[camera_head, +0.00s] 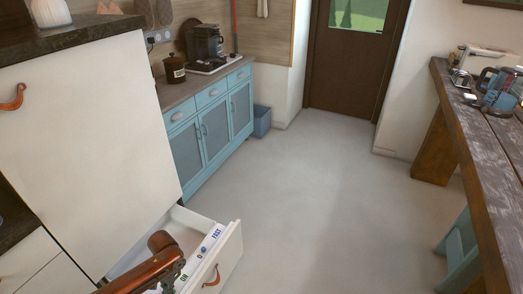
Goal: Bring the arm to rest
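My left arm (145,274), copper-brown, comes in from the bottom left and reaches over an open white drawer (230,258). The dark part at its end, my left gripper (172,276), is over the drawer near its front. Its fingers are too small and dark to tell whether they are open or shut, and I cannot tell whether it touches anything. The drawer front has a brown leather pull (211,277), with the gripper to the left of it. A white item with blue lettering (214,233) lies inside the drawer. My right gripper is not in view.
A tall white cabinet front (90,130) with a leather pull (12,98) stands at left. Blue cabinets (213,122) carry a coffee machine (205,45). A blue bin (262,121) stands beyond. A wooden table (480,135) is at right. The middle floor is clear.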

